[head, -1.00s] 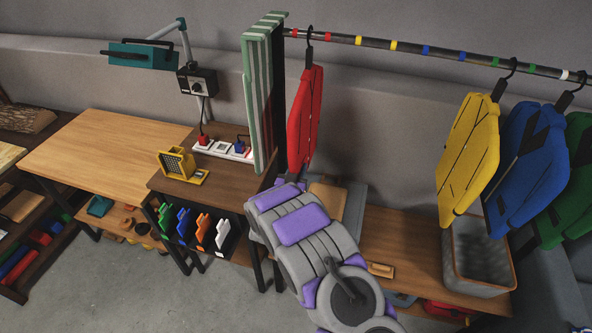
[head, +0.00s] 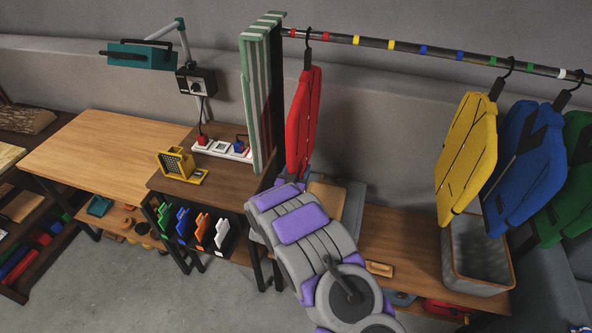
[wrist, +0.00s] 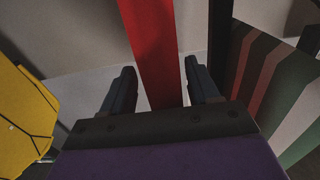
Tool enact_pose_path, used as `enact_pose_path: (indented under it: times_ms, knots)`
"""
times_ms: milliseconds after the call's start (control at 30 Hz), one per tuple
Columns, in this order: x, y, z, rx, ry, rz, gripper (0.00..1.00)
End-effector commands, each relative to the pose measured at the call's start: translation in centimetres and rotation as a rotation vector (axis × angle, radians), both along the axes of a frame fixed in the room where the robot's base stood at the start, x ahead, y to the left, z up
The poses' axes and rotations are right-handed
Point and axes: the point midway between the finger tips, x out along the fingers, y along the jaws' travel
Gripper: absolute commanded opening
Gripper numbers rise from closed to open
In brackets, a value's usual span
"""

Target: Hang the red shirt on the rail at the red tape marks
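The red shirt (head: 303,120) hangs from a dark hanger on the rail (head: 420,48). Its hook (head: 308,36) sits between the two red tape marks, one on the left (head: 293,33) and one on the right (head: 327,36). In the wrist view the red shirt (wrist: 152,50) shows as a narrow band, edge-on, between the fingers. My gripper (wrist: 162,75) is open, with a gap on both sides of the shirt. In the head view my arm ends just below the shirt's lower edge, and the fingers are hard to make out.
A striped green and white panel (head: 262,95) stands close left of the red shirt. Yellow (head: 467,150), blue (head: 525,155) and green (head: 570,190) shirts hang further right. A grey bin (head: 478,260) stands below them. The rail between red and yellow shirts is free.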

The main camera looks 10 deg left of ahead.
Motion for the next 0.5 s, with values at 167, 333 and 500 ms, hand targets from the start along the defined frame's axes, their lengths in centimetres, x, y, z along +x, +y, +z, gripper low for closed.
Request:
enact_pose_path:
  times_ms: [167, 333, 500]
  knots:
    - [0.0, 0.0, 0.0, -0.001, 0.000, 0.000, 0.62]
    - [-0.5, 0.3, -0.1, -0.003, 0.002, 0.000, 0.62]
    - [-2.8, 0.6, -0.1, -0.007, 0.005, 0.003, 0.62]
